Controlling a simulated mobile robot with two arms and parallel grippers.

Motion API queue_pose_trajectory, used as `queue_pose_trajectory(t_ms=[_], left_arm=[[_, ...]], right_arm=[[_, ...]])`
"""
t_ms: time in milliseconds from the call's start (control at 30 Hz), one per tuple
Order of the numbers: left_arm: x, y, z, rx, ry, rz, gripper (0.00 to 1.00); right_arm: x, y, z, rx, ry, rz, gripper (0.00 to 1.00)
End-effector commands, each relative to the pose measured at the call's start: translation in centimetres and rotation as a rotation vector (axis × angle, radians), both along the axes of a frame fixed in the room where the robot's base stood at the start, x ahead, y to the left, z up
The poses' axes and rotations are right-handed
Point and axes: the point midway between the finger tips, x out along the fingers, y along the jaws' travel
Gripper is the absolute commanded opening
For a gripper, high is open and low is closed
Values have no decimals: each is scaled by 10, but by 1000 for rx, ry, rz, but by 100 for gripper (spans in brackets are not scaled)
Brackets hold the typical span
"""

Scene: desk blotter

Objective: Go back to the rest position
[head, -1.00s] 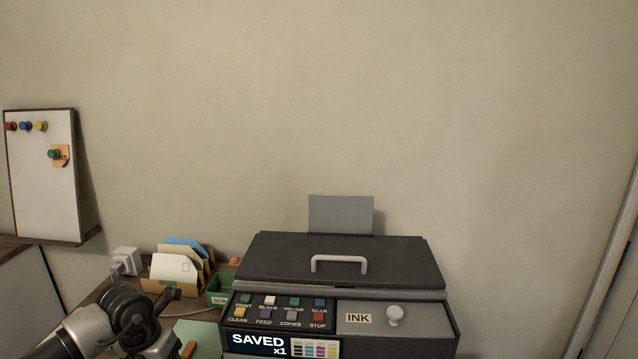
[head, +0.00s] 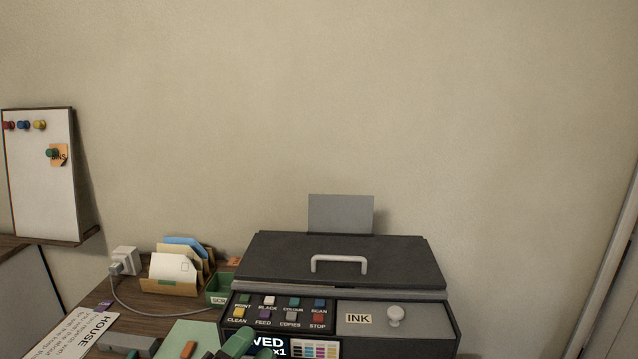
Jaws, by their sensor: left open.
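The green tips of my left gripper (head: 237,346) show at the bottom edge, in front of the printer's lower left. They cover part of the display (head: 290,347), where "WED" and "x1" can be read. The gripper is open and I see nothing held in it; the rest of that arm is out of frame. The printer (head: 340,262) stands with its dark lid shut and a grey sheet (head: 340,213) upright behind it. My right gripper is not in view.
A letter holder (head: 170,286), a green scrap box (head: 219,289) and a white plug (head: 124,259) are left of the printer. A "HOUSE" sheet (head: 82,334) and green paper (head: 192,337) lie in front. A whiteboard (head: 42,185) is further left.

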Motion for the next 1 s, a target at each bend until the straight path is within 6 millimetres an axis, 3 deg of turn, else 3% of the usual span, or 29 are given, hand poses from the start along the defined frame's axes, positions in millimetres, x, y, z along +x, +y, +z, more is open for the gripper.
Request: queue_pose_trajectory(t_ms=[167,333,400,600,867,1000], left_arm=[[-18,62,-52,-336,420,372,47],[-72,100,-124,-507,874,648,47],[-97,107,-146,-537,1029,719,47],[-164,110,-185,-574,1384,841,47],[-243,103,-205,-561,1758,912,47],[-228,102,-235,-550,1754,917,47]], right_arm=[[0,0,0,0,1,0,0],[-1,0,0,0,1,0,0],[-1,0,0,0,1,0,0],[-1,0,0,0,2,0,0],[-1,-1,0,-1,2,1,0],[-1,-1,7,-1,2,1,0]])
